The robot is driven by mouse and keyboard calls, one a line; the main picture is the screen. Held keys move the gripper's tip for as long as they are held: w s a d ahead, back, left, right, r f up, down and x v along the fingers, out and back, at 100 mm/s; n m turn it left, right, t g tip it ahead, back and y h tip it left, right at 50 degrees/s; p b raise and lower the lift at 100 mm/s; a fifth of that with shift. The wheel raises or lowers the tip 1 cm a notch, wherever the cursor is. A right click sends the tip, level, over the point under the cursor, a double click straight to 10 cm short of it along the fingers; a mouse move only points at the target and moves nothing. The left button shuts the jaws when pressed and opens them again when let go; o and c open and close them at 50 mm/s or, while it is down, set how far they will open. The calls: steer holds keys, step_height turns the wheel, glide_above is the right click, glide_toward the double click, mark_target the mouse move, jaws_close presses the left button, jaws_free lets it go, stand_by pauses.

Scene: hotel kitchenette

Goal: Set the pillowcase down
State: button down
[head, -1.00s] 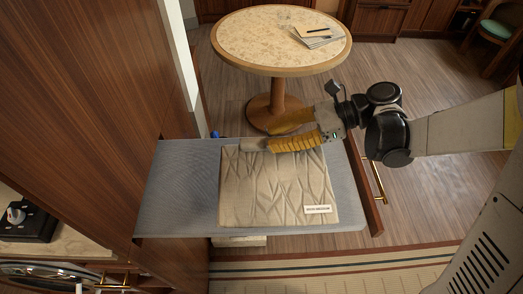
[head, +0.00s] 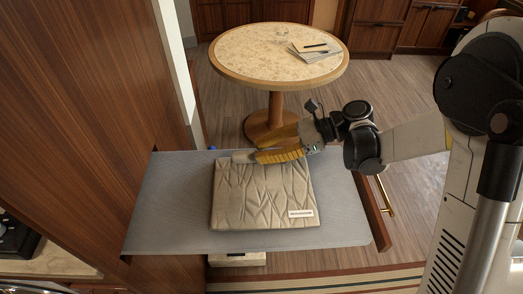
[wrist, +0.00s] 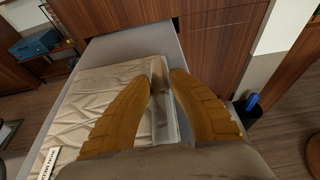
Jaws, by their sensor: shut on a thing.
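The pillowcase (head: 262,195) is a folded beige, quilted-looking rectangle with a small white label at its front right corner. It lies flat over the grey padded board (head: 345,215), well inside its edges; I cannot tell whether it fully rests on it. My gripper (head: 245,157) comes in from the right with yellow ribbed fingers at the pillowcase's far edge. In the wrist view the pillowcase (wrist: 100,90) lies left of and below the fingers. My gripper (wrist: 163,78) there has a pale strip between its fingertips, apparently the pillowcase's pinched edge.
A round table (head: 245,62) with papers, a pen and a glass stands behind the board. A tall wood panel (head: 75,90) rises along the left. Bare board shows left, right and in front of the pillowcase. A brass handle (head: 384,195) is beyond the right edge.

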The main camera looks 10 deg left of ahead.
steer(key=c, duration=1.3)
jaws_free()
steer(key=shift+o, duration=0.2)
steer(key=shift+w+d+r, duration=0.1)
steer(key=shift+d+r, duration=0.1)
steer(key=p+v, duration=0.3)
steer(key=v, duration=0.8)
steer(key=shift+d+r, duration=0.1)
steer(key=shift+d, duration=0.15)
steer(key=s+d+r+n+t+h, duration=0.2)
steer(key=s+d+n+t+h, duration=0.3)
steer(key=d, duration=0.4)
steer(key=s+d+r+n+t+h, duration=0.2)
steer(key=s+d+n+t+h, duration=0.3)
steer(key=s+d+n+h, duration=0.3)
steer(key=shift+s+d+r+n, duration=0.4)
steer(key=shift+s+n, duration=0.35)
steer(key=shift+n, duration=0.35)
